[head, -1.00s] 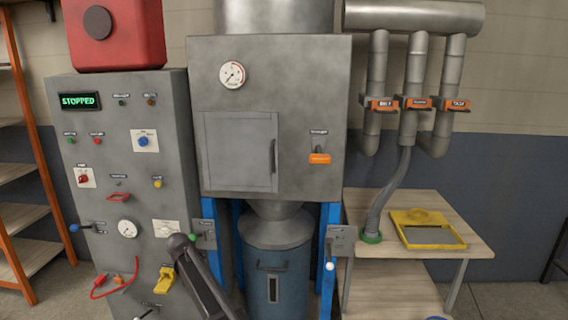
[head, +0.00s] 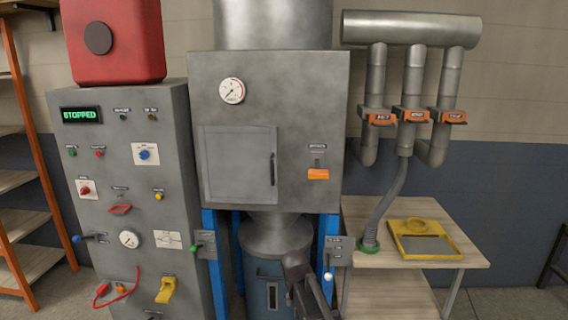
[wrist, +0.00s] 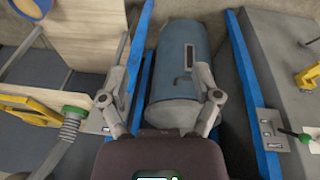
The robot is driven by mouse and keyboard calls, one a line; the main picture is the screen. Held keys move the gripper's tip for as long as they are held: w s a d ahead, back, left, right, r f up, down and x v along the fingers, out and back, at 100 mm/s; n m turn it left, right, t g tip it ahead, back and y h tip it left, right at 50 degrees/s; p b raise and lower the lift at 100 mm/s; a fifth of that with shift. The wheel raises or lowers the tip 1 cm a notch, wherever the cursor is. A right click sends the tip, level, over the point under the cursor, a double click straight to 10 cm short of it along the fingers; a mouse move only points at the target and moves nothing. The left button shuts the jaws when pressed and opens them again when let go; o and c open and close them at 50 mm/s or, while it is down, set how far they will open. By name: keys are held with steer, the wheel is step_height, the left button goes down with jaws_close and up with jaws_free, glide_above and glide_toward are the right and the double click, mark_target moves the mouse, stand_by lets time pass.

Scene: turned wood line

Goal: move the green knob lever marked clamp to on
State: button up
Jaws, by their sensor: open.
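The green knob lever (head: 196,248) sticks out from a small grey plate (head: 207,242) on the blue frame's left post, beside the grey control cabinet. In the wrist view its green knob (wrist: 304,138) is at the right edge, with its plate (wrist: 270,128) on the blue post. Its label is too small to read. My gripper (wrist: 160,98) is open and empty, its two fingers apart with the blue drum beyond them, well away from the green knob. In the head view my dark arm end is in front of the drum; its fingertips are not clear.
A white knob lever (head: 328,276) sits on the right post. The blue drum (head: 252,268) stands between the posts. The cabinet (head: 140,210) carries a blue knob lever (head: 77,239), a yellow handle (head: 166,290) and a red cable. A wooden table (head: 360,210) holds a yellow tray (head: 398,243).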

steer(key=s+d+r+g+y+p, duration=0.1)
steer(key=s+d+r+g+p, duration=0.1)
steer(key=s+d, duration=1)
steer(key=s+r, duration=0.1)
steer(key=s, duration=0.2)
steer(key=shift+s+d+m+p, duration=0.15)
steer(key=shift+s+m+p, duration=0.15)
steer(key=shift+s+p, duration=0.1)
stand_by(0.4)
steer(key=shift+w+d+f, duration=0.1)
steer(key=shift+f, duration=0.05)
